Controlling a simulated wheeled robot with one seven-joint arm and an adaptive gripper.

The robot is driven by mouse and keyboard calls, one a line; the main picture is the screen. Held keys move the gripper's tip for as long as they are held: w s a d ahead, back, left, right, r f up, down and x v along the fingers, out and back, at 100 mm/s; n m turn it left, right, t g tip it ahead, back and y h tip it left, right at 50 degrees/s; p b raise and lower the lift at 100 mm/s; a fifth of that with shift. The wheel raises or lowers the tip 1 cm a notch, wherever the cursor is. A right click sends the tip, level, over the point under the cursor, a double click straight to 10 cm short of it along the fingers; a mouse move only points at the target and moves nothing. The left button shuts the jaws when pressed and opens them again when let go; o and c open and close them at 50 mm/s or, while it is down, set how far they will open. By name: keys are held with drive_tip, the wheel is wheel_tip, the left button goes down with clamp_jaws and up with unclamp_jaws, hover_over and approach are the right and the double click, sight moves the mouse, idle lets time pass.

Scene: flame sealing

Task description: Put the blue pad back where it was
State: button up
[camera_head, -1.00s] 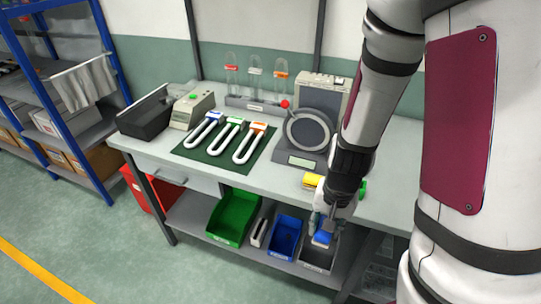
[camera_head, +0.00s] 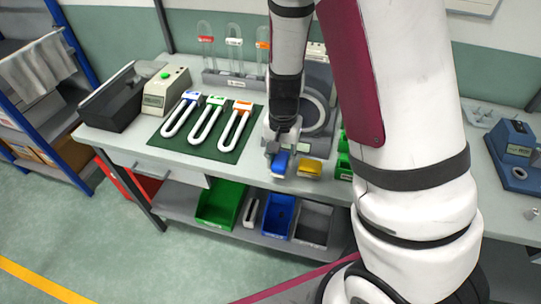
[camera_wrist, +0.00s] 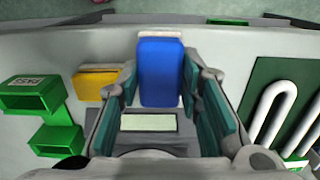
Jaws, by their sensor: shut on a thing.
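My gripper (camera_head: 283,154) is shut on the blue pad (camera_head: 280,163) at the front edge of the workbench (camera_head: 235,168). In the wrist view the blue pad (camera_wrist: 161,68) sits upright between the two teal fingertips of my gripper (camera_wrist: 160,88). The yellow pad (camera_head: 309,170) lies on the bench just to the right of the blue pad; it also shows in the wrist view (camera_wrist: 97,82), left of my fingers. Whether the blue pad touches the bench I cannot tell.
A grey device with a round dial (camera_head: 316,112) is behind my gripper. A dark green mat (camera_head: 228,155) with several U-shaped tubes lies to the left. Open bins (camera_head: 280,215) sit on the shelf below.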

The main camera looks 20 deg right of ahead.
drive_tip(key=w, duration=0.2)
drive_tip(key=w+a, duration=0.1)
drive_tip(key=w, duration=0.1)
drive_tip(key=shift+f, duration=0.2)
drive_tip(key=shift+w+f+p, duration=0.15)
drive_tip(key=shift+f, duration=0.75)
drive_tip(key=shift+w+f+p, duration=0.15)
drive_tip(key=shift+f, duration=0.75)
drive_tip(key=o, duration=1.2)
drive_tip(key=shift+f, duration=0.1)
drive_tip(key=shift+o, duration=0.2)
drive_tip(key=s+r+n+t+y, duration=0.15)
drive_tip(key=s+r, duration=0.25)
drive_tip(key=r, duration=0.9)
drive_tip(key=s+r+n+t, duration=0.15)
drive_tip(key=s+r, duration=0.35)
drive_tip(key=r, duration=0.9)
drive_tip(key=s+r+n+t, duration=0.1)
drive_tip(key=s+r+n, duration=0.1)
drive_tip(key=s, duration=0.4)
drive_tip(key=s+r+n+t+h, duration=0.1)
drive_tip(key=s+r+n, duration=0.1)
drive_tip(key=s+r, duration=0.2)
drive_tip(key=s, duration=0.2)
drive_tip(key=shift+s+r+t+b, duration=0.25)
drive_tip(key=shift+s+t+b, duration=0.05)
drive_tip(key=shift+s, duration=0.05)
